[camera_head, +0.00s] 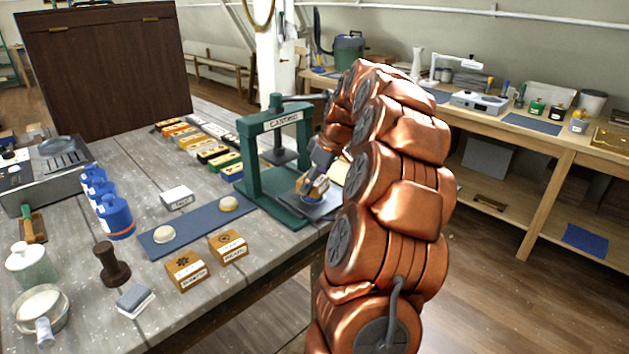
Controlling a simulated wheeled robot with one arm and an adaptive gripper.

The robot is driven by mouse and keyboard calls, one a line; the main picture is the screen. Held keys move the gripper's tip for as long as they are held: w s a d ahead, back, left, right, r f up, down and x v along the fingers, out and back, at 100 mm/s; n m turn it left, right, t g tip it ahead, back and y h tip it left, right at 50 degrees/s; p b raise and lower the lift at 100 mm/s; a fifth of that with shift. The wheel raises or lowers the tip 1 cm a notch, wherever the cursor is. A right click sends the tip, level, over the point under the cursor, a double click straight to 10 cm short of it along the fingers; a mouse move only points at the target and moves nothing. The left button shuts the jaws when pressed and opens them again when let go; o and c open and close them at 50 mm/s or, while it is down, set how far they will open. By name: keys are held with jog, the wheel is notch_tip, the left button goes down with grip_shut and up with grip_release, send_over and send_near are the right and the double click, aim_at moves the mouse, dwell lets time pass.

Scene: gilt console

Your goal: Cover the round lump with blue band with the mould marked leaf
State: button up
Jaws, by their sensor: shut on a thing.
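My gripper (316,180) is at the green press, shut on a small wooden mould (318,189) with a pale label that I cannot read. The mould is over the press plate (327,209). A bit of blue shows at its lower edge; I cannot tell whether this is a blue-banded lump or whether the mould touches it. Two round pale lumps, one (163,234) at left and one (229,203) with a yellowish rim, lie on the blue mat (196,225). Two other wooden moulds, one (185,270) and another (228,247), stand in front of the mat; their labels are too small to read surely.
Blue bottles (114,212), a white labelled block (177,197), a dark stamp (112,265), a grey-white block (134,300) and a pan (40,308) stand to the left. Coloured boxes (205,150) line the back.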

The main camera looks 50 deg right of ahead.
jog(key=shift+f+b, duration=0.55)
jog(key=shift+b, duration=0.45)
dwell(1.6)
jog(key=o, duration=1.2)
jog(key=shift+o, duration=0.2)
jog(key=v, duration=1.2)
